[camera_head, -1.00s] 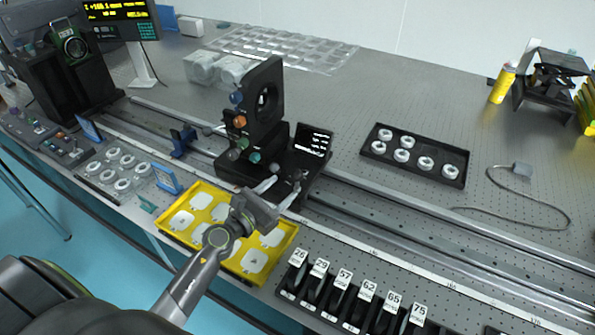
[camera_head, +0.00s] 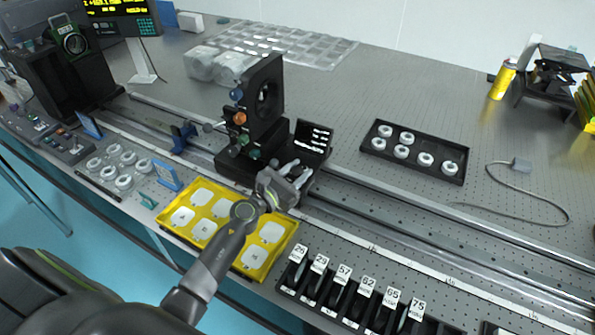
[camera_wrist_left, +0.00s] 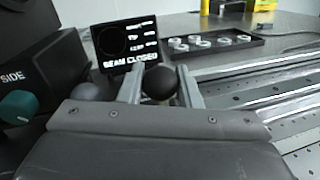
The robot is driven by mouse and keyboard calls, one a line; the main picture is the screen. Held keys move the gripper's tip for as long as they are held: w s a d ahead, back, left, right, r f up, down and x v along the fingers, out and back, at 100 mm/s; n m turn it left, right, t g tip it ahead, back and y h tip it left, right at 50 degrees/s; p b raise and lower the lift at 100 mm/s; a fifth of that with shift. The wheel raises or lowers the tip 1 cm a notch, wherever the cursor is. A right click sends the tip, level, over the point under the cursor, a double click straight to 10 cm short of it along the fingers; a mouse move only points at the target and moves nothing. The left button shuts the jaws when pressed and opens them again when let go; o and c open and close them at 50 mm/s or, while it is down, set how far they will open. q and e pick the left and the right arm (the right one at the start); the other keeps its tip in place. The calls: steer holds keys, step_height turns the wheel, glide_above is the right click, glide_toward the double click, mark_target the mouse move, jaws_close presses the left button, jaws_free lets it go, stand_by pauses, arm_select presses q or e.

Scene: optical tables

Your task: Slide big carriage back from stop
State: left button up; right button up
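The big carriage (camera_head: 236,166) is a black block on the long rail, with a tall black ringed mount (camera_head: 262,100) and coloured knobs. A small screen (camera_head: 313,137) on its right side reads "BEAM CLOSED" in the left wrist view (camera_wrist_left: 126,45). My left gripper (camera_head: 292,172) is at the carriage's front right. In the left wrist view its two fingers (camera_wrist_left: 160,80) stand apart, one on each side of a black ball knob (camera_wrist_left: 160,84). I cannot tell whether they press on it. My right gripper is not in view. I cannot make out a stop.
A yellow tray (camera_head: 170,231) with white pieces lies below my left forearm. A row of numbered black holders (camera_head: 345,298) stands at the front. A black tray (camera_head: 415,165) of white rings lies behind the rail. The rail (camera_head: 400,225) is bare right of the carriage.

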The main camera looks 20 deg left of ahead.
arm_select(q)
jaws_close()
steer(key=d+p, duration=0.1)
steer(key=d, duration=0.3)
steer(key=shift+s+d, duration=0.15)
steer(key=shift+s, duration=0.05)
steer(key=o, duration=0.5)
jaws_free()
steer(key=shift+a, duration=0.25)
steer(key=shift+s+d, duration=0.1)
